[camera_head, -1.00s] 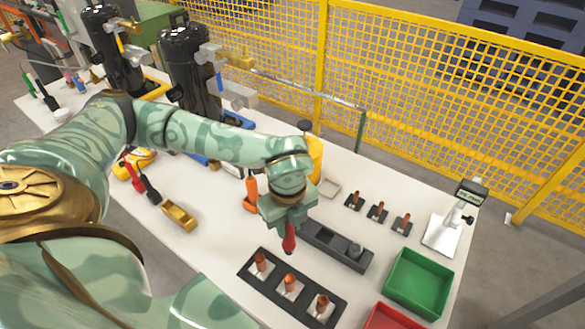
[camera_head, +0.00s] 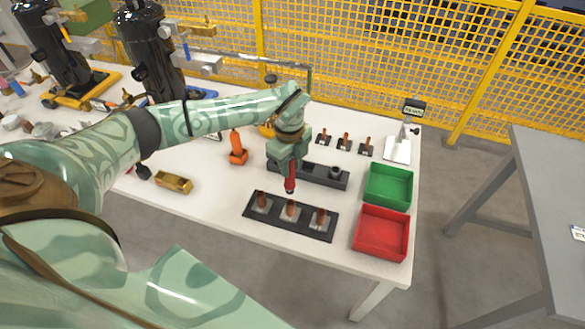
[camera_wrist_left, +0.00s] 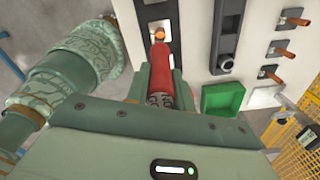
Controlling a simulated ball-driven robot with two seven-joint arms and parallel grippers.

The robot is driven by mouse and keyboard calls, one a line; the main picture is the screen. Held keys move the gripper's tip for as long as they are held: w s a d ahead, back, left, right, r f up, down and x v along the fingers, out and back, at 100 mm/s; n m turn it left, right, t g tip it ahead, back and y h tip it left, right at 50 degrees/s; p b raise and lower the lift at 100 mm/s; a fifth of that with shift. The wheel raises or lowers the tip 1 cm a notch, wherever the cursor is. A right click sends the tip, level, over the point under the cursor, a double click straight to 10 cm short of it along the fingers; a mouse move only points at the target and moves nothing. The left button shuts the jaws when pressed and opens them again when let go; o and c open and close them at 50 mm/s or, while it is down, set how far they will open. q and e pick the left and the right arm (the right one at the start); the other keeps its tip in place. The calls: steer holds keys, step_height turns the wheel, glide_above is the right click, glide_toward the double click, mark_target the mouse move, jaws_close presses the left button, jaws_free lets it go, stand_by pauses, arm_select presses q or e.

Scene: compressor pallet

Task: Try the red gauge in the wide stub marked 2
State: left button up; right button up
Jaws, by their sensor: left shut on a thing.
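My left gripper (camera_head: 290,168) is shut on the red gauge (camera_head: 290,182), which hangs with its lower end pointing down. The black plate (camera_head: 248,216) carries three wide copper stubs on pale squares. The gauge is above the middle stub (camera_head: 291,209); in the head view a small gap seems to separate them. In the left wrist view, the red gauge (camera_wrist_left: 160,82) sits between the fingers, with a copper stub (camera_wrist_left: 159,35) just beyond its end. Marks by the stubs are too small to read. My right gripper is not in view.
A dark grey block (camera_head: 318,176) lies behind the plate, with several small stubs (camera_head: 345,141) farther back. A green tray (camera_head: 389,199) and a red tray (camera_head: 381,250) stand to the right. An orange tool (camera_head: 237,150) and a brass block (camera_head: 174,184) are left.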

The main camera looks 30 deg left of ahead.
arm_select(q)
steer(key=shift+w, duration=0.1)
steer(key=shift+r, duration=0.1)
steer(key=shift+f, duration=0.9)
steer(key=shift+f+b, duration=1.05)
steer(key=shift+f, duration=0.65)
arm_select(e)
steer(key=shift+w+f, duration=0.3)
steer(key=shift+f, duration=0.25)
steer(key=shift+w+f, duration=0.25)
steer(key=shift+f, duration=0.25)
arm_select(q)
steer(key=shift+p, duration=0.35)
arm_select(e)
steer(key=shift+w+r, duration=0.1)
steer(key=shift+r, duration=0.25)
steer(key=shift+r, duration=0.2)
arm_select(q)
steer(key=shift+p, duration=0.45)
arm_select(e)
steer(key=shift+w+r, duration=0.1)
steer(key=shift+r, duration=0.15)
